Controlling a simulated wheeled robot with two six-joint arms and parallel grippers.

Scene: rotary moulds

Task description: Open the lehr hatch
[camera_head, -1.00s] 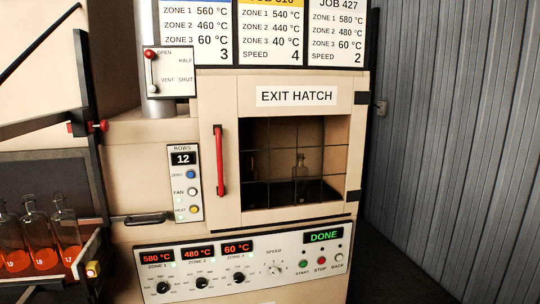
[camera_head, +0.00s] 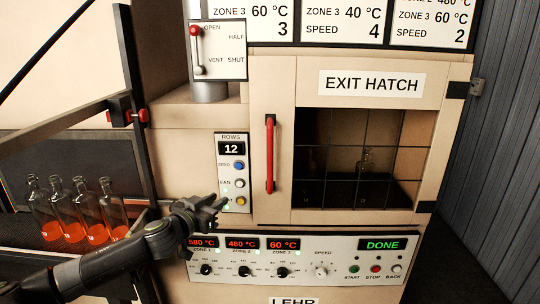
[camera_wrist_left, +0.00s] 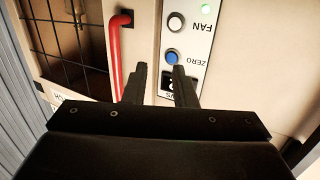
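The lehr's exit hatch (camera_head: 437,150) is shut, with a dark mesh window and an "EXIT HATCH" label. Its red vertical handle (camera_head: 270,154) is on the left edge, hinges on the right edge. My left gripper (camera_head: 218,203) is in front of the lower end of the rows panel, left of and below the handle, apart from it. In the left wrist view, which is upside down, the gripper (camera_wrist_left: 158,82) has its two fingers apart with nothing between them. The red handle (camera_wrist_left: 116,60) shows just beside the fingers. My right gripper is not in view.
The rows panel (camera_head: 233,172) has several buttons and reads 12. The lower control panel (camera_head: 340,258) reads DONE. A lever plate (camera_head: 217,50) is above. Several bottles with orange bases (camera_head: 72,213) stand at left. A glass bottle (camera_head: 366,162) shows behind the mesh.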

